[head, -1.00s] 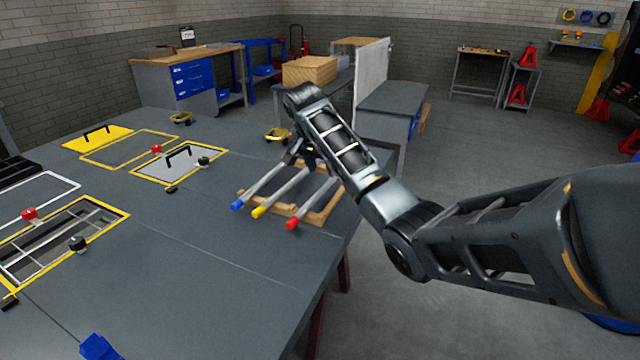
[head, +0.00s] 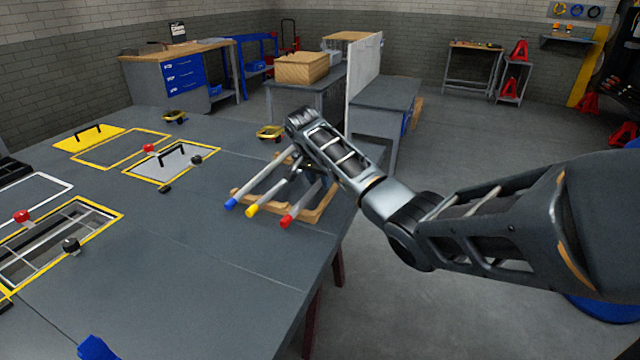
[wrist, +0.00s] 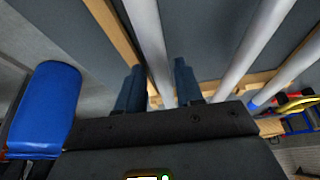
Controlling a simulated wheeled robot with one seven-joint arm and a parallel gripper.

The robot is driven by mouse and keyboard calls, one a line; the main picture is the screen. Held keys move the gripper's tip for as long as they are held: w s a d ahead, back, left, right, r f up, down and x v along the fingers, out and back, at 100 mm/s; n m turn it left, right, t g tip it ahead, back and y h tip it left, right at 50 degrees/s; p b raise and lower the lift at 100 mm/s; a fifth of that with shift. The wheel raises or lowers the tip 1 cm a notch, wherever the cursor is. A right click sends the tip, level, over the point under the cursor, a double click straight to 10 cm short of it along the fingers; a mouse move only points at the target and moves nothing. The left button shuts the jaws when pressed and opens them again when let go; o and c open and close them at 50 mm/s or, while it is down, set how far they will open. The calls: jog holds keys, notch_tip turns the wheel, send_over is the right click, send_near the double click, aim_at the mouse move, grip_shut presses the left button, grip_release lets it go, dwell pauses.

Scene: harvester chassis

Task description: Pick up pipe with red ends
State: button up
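The pipe with red ends (head: 304,202) lies on a wooden rack (head: 319,214) at the table's right edge. It is the rightmost of three grey pipes, beside the yellow-ended pipe (head: 268,197) and the blue-ended pipe (head: 250,188). My gripper (head: 309,172) is over the rack, at the far part of the red-ended pipe. In the wrist view my gripper's fingers (wrist: 158,88) stand apart on either side of a pipe (wrist: 152,45), which looks like the red-ended one. The fingers look open, and its far end is hidden by my arm.
A yellow-rimmed part (head: 270,132) stands behind the rack. To the left are framed openings, a yellow lid (head: 88,138) and red and black knobs. The grey table (head: 200,260) in front of the rack is clear. A white panel (head: 364,82) stands beyond.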

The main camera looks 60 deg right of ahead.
grip_shut()
jog(key=shift+r, duration=0.1)
dwell(0.4)
